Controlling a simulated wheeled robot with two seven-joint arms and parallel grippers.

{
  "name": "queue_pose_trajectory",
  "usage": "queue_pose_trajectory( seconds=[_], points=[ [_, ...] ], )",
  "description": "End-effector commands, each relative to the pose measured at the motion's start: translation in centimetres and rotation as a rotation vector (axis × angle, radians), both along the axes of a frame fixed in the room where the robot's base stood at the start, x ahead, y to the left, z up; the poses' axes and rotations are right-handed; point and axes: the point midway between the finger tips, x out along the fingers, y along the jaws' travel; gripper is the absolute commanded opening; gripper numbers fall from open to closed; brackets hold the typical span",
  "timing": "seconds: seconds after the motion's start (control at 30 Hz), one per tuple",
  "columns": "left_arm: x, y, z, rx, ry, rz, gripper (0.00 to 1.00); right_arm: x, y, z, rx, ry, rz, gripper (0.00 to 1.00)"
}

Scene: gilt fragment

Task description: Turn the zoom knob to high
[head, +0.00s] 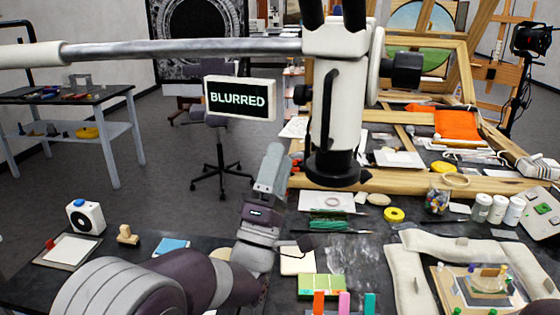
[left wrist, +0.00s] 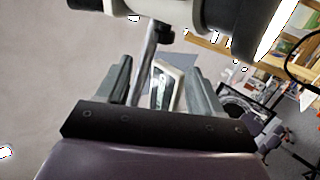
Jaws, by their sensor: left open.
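The white microscope head (head: 340,110) hangs from a metal boom in the middle of the head view, with a black objective at its lower end. A small black knob (head: 303,94) is on its left side and a larger black knob (head: 402,71) on its right; I cannot tell which is the zoom knob. A screen (head: 240,98) to its left reads BLURRED. My left gripper (head: 273,155) is below and left of the small knob, apart from it, pointing up. In the left wrist view my open gripper (left wrist: 160,88) has nothing between its fingers; the microscope body (left wrist: 215,22) crosses above.
The boom (head: 180,50) runs left from the microscope head above my left arm. Jars (head: 498,208), a yellow tape roll (head: 394,214) and pads (head: 415,265) crowd the bench's right side.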

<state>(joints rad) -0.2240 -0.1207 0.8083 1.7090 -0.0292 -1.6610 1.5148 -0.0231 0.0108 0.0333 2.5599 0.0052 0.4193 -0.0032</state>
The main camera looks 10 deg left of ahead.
Motion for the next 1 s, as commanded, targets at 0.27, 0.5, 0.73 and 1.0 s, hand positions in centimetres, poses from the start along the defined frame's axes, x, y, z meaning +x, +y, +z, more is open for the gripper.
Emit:
queue_pose_trajectory(
  seconds=[0.27,0.5,0.73,1.0],
  points=[
    [-0.2,8.1,15.9,0.088,-0.036,0.128,0.67,0.0,0.0,12.5,0.0,-0.001,0.0,0.0],
    [-1.6,7.8,17.8,0.371,0.444,-0.198,0.67,0.0,0.0,20.3,0.0,-0.001,0.0,0.0],
    [-2.2,5.9,10.4,0.371,0.782,-0.349,0.67,0.0,0.0,19.1,0.0,0.001,0.0,0.0],
    [2.5,2.3,10.5,0.362,0.785,-0.358,0.67,0.0,0.0,20.3,0.0,0.0,0.0,0.0]
  ],
)
